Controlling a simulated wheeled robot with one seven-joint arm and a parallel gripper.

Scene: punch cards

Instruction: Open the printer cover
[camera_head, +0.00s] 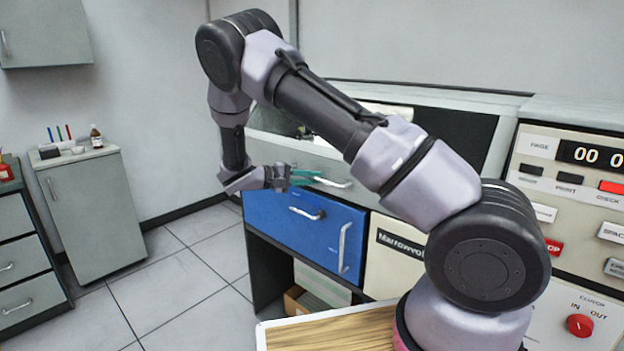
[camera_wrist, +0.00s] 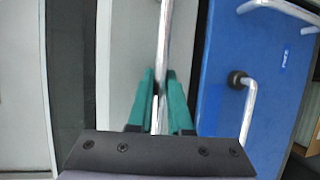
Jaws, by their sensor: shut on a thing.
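The printer cover (camera_head: 312,158) is the grey front panel above the blue panel, partly hidden behind my arm. A metal bar handle (camera_head: 338,184) runs along it. In the wrist view the same handle (camera_wrist: 165,28) runs down between the green fingers. My gripper (camera_head: 312,177) is at this handle, in front of the panel, with its fingers shut on it. In the wrist view, the fingers of my gripper (camera_wrist: 160,80) stand on either side of the bar. The cover looks closed, though my arm hides part of it.
A blue panel (camera_head: 275,209) with metal handles lies just below the cover. Under it is an open shelf holding a box (camera_head: 296,300). A control panel (camera_head: 560,190) with buttons stands at right. A wooden top (camera_head: 320,333) is at front. Clear tiled floor (camera_head: 170,285) lies left.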

